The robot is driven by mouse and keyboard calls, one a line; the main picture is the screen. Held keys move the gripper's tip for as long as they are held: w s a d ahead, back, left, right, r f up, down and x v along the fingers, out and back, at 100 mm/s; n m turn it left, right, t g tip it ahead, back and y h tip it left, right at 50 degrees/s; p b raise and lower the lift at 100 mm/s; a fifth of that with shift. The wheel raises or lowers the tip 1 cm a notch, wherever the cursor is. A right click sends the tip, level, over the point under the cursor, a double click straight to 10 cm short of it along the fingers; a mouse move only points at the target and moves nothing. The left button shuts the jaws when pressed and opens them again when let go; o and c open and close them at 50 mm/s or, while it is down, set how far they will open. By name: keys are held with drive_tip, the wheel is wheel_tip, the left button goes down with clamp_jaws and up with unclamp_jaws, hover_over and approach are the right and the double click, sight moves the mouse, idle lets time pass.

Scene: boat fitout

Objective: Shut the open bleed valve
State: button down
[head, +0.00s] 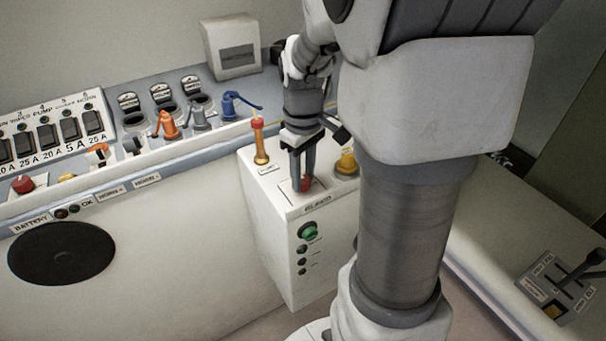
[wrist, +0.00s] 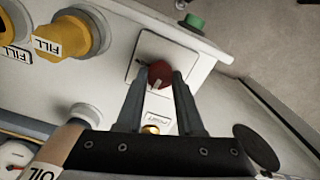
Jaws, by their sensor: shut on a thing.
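A red knob (wrist: 157,71) with a pale mark sits on a square plate (wrist: 143,45) on top of a white box (head: 268,205). My gripper (wrist: 161,84) points down at the plate, its two dark fingers closed around the knob from either side. In the head view my gripper (head: 304,186) hides most of the red knob. A small label on the plate is too blurred to read, and I cannot tell from the mark alone whether the valve is open or shut.
A brass post with a red top (head: 260,140) stands on the box left of my gripper. A yellow fill cap (head: 346,163) stands close on the right. A green button (head: 308,231) is on the box front. Several coloured levers (head: 167,125) and a switch panel (head: 50,135) lie left.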

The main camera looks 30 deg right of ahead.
sight(303, 178)
drive_tip(key=shift+r+n, duration=0.1)
drive_tip(key=shift+n, duration=0.4)
drive_tip(key=c, duration=0.5)
unclamp_jaws()
wheel_tip(303, 178, up, 17)
drive_tip(key=shift+r, duration=0.15)
idle(0.3)
drive_tip(key=s+a+f+m+t, duration=0.1)
drive_tip(key=s+a+t, duration=0.1)
drive_tip(key=s+a, duration=0.1)
drive_tip(key=s+a+f+m+t, duration=0.1)
drive_tip(key=s+a+f+m, duration=0.1)
drive_tip(key=s+a, duration=0.2)
drive_tip(key=s+a+f+m+t, duration=0.2)
drive_tip(key=s+a, duration=0.1)
drive_tip(key=s, duration=0.2)
drive_tip(key=shift+s+a+f+t, duration=0.2)
drive_tip(key=shift+a+f+t, duration=0.05)
drive_tip(key=shift+a+t, duration=0.1)
